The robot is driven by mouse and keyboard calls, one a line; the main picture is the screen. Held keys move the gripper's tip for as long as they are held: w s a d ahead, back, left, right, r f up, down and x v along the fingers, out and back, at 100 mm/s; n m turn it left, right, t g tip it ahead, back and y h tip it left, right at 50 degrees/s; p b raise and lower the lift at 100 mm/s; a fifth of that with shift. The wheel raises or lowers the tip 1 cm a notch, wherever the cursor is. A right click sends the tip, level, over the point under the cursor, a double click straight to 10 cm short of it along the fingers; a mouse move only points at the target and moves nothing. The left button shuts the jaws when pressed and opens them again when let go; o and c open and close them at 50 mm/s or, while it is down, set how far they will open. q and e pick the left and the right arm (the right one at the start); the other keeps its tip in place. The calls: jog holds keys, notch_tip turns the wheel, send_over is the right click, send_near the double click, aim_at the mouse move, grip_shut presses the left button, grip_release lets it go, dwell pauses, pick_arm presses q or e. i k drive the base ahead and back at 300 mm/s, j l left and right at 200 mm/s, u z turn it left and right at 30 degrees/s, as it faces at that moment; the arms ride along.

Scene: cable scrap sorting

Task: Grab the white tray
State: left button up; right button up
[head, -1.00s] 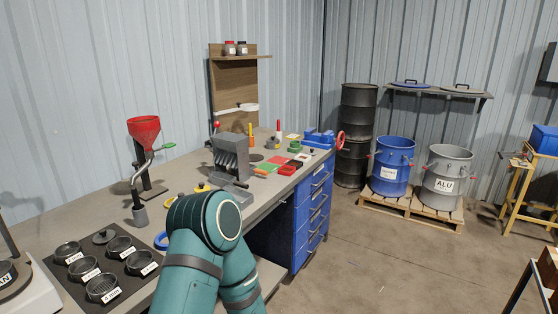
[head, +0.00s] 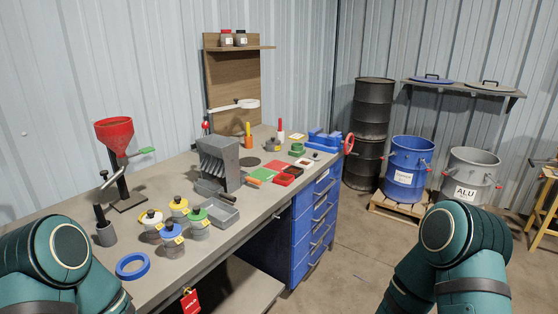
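I cannot pick out a white tray for certain. A small white square (head: 296,151) lies on the workbench beside a green ring, too small to tell whether it is a tray. A grey open tray (head: 221,211) sits in front of the grey slotted box on the bench. Two teal arm links of mine show at the lower left and lower right, but neither gripper is in view.
The workbench (head: 252,218) holds several lidded pots (head: 172,240), a blue ring (head: 132,265), a red funnel (head: 114,133) on a stand and a green mat (head: 271,167). Blue drawers (head: 314,215) stand below. Floor is open between.

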aim_at(302, 163)
jog(key=i+l+u, duration=0.2)
jog(key=i+l, duration=0.15)
jog(key=i+l+u, duration=0.2)
jog(key=l, duration=0.3)
jog(key=i+l, duration=0.5)
jog(key=l, duration=0.2)
jog(key=i+l+u, duration=0.1)
jog(key=i+l, duration=0.35)
jog(key=l, duration=0.3)
jog(key=i+l, duration=0.25)
jog(key=l, duration=0.15)
